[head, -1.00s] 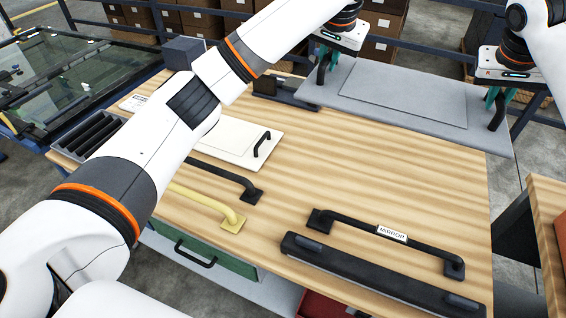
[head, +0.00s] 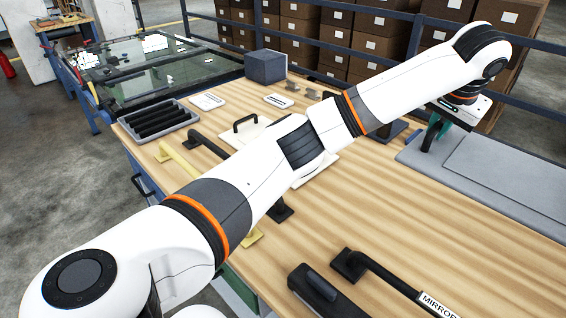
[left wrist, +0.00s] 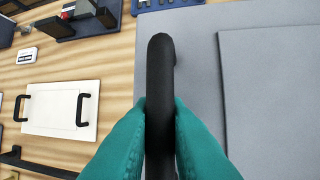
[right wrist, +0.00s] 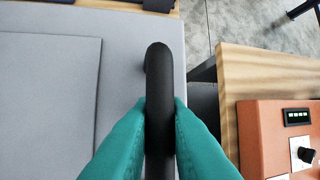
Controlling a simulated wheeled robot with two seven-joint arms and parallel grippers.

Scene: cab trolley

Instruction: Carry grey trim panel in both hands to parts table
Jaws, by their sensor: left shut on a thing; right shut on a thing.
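The grey trim panel (head: 510,185) is at the back right of the wooden table in the head view, running past the right edge. My left gripper (head: 432,135) is shut on the black handle at its left end. In the left wrist view the teal fingers (left wrist: 160,125) pinch that handle (left wrist: 160,75), with the panel (left wrist: 270,100) to the right. My right gripper (right wrist: 160,125) is outside the head view. In the right wrist view it is shut on the panel's other black handle (right wrist: 160,75), with the panel (right wrist: 50,110) to the left.
The wooden table (head: 400,220) holds a white panel (left wrist: 62,108), a yellow handle (head: 180,162), a dark tray (head: 158,120) and a black mirror bar (head: 400,285). Brown boxes stand behind a blue rail (head: 380,50). An orange box (right wrist: 265,140) sits on another wooden surface at right.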

